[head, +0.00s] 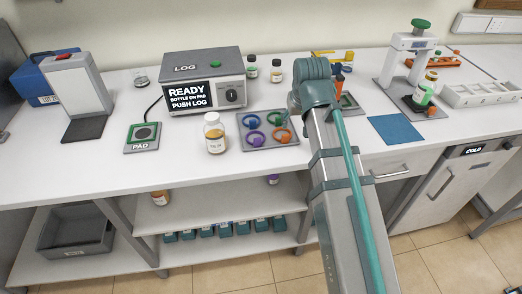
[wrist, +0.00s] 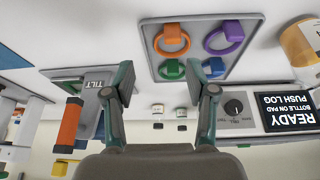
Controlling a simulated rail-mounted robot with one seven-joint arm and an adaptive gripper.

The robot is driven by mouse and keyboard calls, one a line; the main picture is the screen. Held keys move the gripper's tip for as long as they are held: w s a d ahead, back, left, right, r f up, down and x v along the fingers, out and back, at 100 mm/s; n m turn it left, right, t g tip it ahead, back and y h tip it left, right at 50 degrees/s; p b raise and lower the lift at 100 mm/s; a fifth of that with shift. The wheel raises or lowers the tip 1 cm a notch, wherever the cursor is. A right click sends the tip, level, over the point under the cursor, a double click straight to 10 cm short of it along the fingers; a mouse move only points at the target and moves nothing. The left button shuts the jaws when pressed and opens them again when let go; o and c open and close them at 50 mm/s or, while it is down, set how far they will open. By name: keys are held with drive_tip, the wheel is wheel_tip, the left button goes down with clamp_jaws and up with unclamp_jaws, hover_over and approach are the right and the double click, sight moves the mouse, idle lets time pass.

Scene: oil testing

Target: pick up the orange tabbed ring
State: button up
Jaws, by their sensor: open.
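The orange tabbed ring (wrist: 172,40) lies on a grey tray (wrist: 192,77) with a purple, a green and a blue tabbed ring. In the wrist view, it is at the tray's upper left. It also shows at the tray's lower right in the head view (head: 283,135). My gripper (wrist: 160,82) is open and empty. Its fingers are apart in the wrist view, the right fingertip overlapping the blue and green rings' area. The orange ring is beyond the fingertips and apart from them.
A capped bottle (head: 214,134) stands just left of the tray. The LOG box (head: 203,82) is behind it. A TILT stand (wrist: 92,95) with an orange handle is near the tray.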

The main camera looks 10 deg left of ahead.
sight(286, 135)
drive_tip(key=shift+n+y, duration=0.3)
drive_tip(key=shift+s+a+p+x, duration=0.1)
drive_tip(key=shift+a+p+x, duration=0.15)
drive_tip(key=shift+x, duration=1.45)
drive_tip(key=shift+s+a+p+x, duration=0.1)
drive_tip(key=shift+a+p+x, duration=0.15)
drive_tip(key=shift+x, duration=1.4)
drive_tip(key=shift+a+p+x, duration=0.2)
drive_tip(key=shift+p+x, duration=0.05)
drive_tip(key=shift+x, duration=1.45)
drive_tip(key=c, duration=0.9)
